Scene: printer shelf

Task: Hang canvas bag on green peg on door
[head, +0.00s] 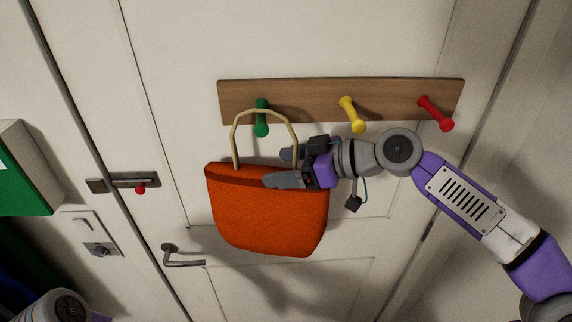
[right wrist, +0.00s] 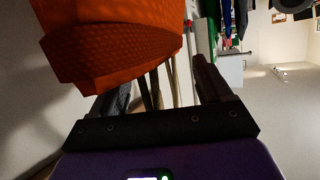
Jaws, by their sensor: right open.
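The canvas bag (head: 268,218) is orange with a beige looped handle (head: 236,125). It hangs upright, slightly tilted, in front of the door. The handle's top crosses the green peg (head: 261,128), whose round head shows below the crossing; I cannot tell whether the handle bears on it. My right gripper (head: 285,167) is open at the bag's upper right rim, one finger in front of the bag, the other just above the rim. In the right wrist view the bag (right wrist: 120,45) fills the upper left and its handle shows between the fingers. My left gripper is out of view.
The wooden rack (head: 310,97) on the door (head: 180,60) also carries a yellow peg (head: 352,115) and a red peg (head: 436,114). A door handle (head: 183,262) is below left of the bag. A green and white box (head: 25,175) stands at the left edge.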

